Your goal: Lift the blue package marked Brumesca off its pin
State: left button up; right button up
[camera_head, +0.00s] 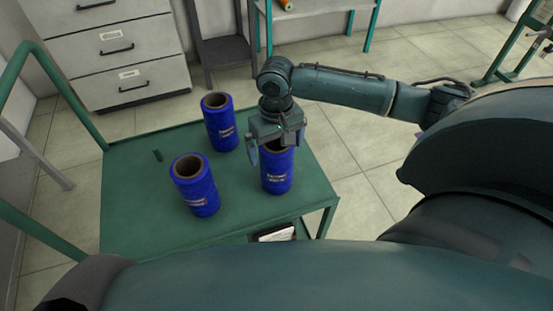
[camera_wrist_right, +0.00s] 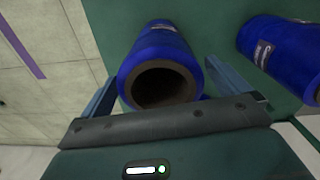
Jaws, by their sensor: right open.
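Three blue packages with hollow brown cores stand upright on the green cart. One (camera_head: 277,175) is at the right, under my right gripper (camera_head: 275,145); one (camera_head: 219,126) is at the back and one (camera_head: 196,187) at the front left. Their labels are too small to read, so I cannot tell which is Brumesca. In the right wrist view the near package (camera_wrist_right: 160,45) lies between the two open fingers, its core facing the camera. The fingers are apart, with gaps beside the package. Any pins under the packages are hidden. My left gripper is not in view.
The green cart top (camera_head: 130,215) is clear at the left. A second package (camera_wrist_right: 285,50) is close to the right finger in the wrist view. Grey drawers (camera_head: 115,60) stand behind.

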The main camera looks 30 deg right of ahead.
jog(key=c, duration=1.5)
